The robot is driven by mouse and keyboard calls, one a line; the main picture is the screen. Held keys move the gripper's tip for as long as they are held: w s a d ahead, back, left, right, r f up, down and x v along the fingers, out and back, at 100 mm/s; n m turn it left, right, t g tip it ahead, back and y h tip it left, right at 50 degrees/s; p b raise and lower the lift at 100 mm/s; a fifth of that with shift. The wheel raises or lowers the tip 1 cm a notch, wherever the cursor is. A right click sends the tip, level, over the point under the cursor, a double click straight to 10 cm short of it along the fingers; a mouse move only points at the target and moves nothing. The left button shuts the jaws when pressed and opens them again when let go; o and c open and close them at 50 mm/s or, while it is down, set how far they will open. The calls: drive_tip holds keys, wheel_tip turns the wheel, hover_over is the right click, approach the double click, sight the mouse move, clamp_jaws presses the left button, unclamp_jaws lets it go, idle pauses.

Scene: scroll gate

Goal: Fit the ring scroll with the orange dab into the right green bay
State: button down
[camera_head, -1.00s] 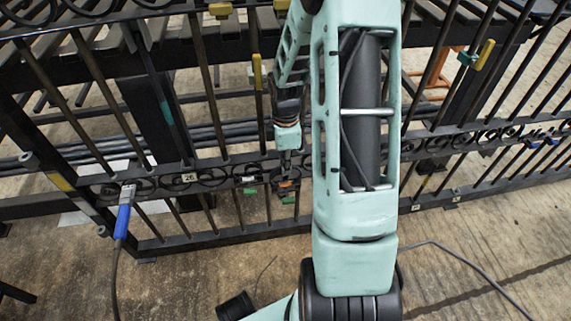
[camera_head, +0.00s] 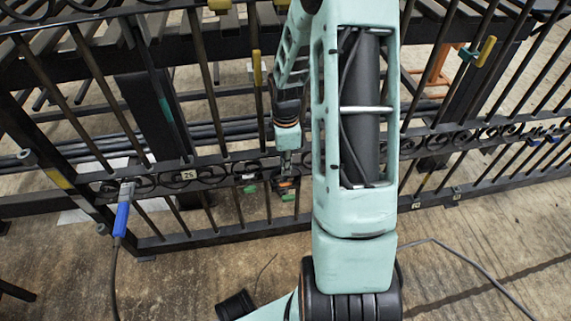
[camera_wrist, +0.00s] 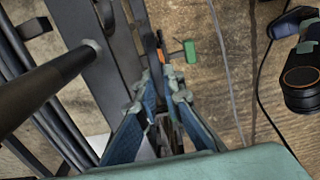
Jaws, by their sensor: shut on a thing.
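My gripper (camera_head: 286,176) is at the gate's scroll band, pointing down and shut on a dark ring scroll. The scroll's orange dab (camera_head: 287,184) shows just below the fingertips. In the wrist view, my gripper (camera_wrist: 160,103) has its blue-grey fingers converging on the dark scroll, with an orange patch (camera_wrist: 164,57) just beyond. One green marker (camera_head: 249,189) is left of the scroll and another green marker (camera_head: 288,198) is just below it. A green tab (camera_wrist: 190,51) is also close to the scroll in the wrist view. The scroll's exact seating in a bay is hidden.
The black gate's scroll band (camera_head: 150,183) runs left and right of my gripper, with bars above and below. A number plate (camera_head: 187,175) is on it. A blue-handled tool (camera_head: 122,218) with a cable hangs at the left. The floor in front is mostly open.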

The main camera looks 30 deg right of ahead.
drive_tip(key=shift+f, duration=0.2)
drive_tip(key=c, duration=2)
unclamp_jaws()
drive_tip(key=shift+r, duration=0.1)
wheel_tip(320, 180, up, 12)
drive_tip(key=shift+f, duration=0.1)
